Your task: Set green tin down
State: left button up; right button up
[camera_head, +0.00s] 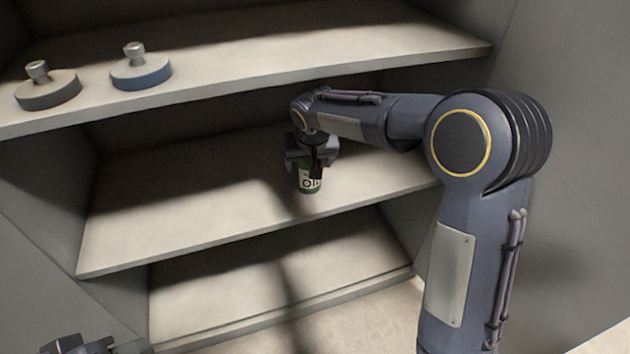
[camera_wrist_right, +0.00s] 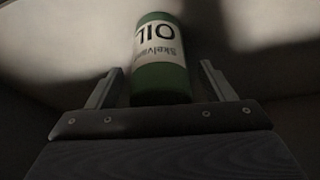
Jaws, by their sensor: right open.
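The green tin (camera_head: 309,183), with a white label reading OIL, stands on the middle shelf board (camera_head: 150,215) in the head view. My right gripper (camera_head: 312,165) is over the tin and hides its upper part. In the right wrist view the tin (camera_wrist_right: 160,75) lies between the two fingers of the right gripper (camera_wrist_right: 163,88), with a gap on each side. The fingers are open. My left gripper (camera_head: 95,346) shows only in part at the bottom left edge, and its fingertips cannot be made out.
Two round lidded objects with knobs, one grey (camera_head: 48,92) and one blue (camera_head: 142,73), stand on the upper shelf (camera_head: 260,55), whose edge is above my right gripper. The middle shelf is clear left of the tin. The lower shelf (camera_head: 230,295) is empty.

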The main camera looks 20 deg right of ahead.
jog(key=s+d+r+y+p, duration=0.1)
jog(key=s+r+y, duration=0.1)
jog(key=s, duration=1.5)
jog(key=s+d+r+t+y+p, duration=0.1)
jog(key=s+d+r+y, duration=0.1)
jog(key=s, duration=1.5)
jog(key=shift+d+r, duration=0.2)
notch_tip(320, 180, up, 36)
jog(key=p, duration=3.5)
jog(key=shift+p, duration=0.4)
